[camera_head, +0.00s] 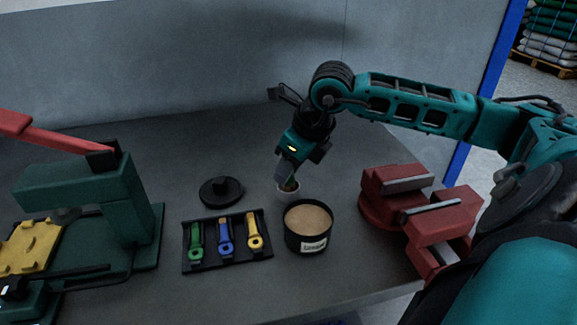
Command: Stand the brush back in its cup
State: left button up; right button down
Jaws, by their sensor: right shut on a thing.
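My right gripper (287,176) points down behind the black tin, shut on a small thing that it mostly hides. I take this to be the brush; only a small yellow-green bit (291,185) shows at the fingertips. A small pale cup (289,193) stands on the bench directly below the fingertips, its upper part partly covered by them. I cannot tell whether the brush tip is inside the cup or just above it. My left gripper is not in view.
The open black tin (307,241) with tan contents stands in front of the cup. A black lid (221,191) lies to the left. A black tray (189,265) holds three coloured tools. A red vise (420,215) stands right, a green press (125,215) left.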

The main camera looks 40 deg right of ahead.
jog(key=shift+f, duration=0.2)
jog(key=c, duration=0.8)
grip_release()
jog(key=shift+c, duration=0.2)
jog(key=shift+r, duration=0.15)
jog(key=shift+r, duration=0.25)
jog(key=v, duration=1.1)
jog(key=shift+s+r+b, duration=0.2)
jog(key=shift+r+b, duration=0.1)
jog(key=shift+b, duration=0.05)
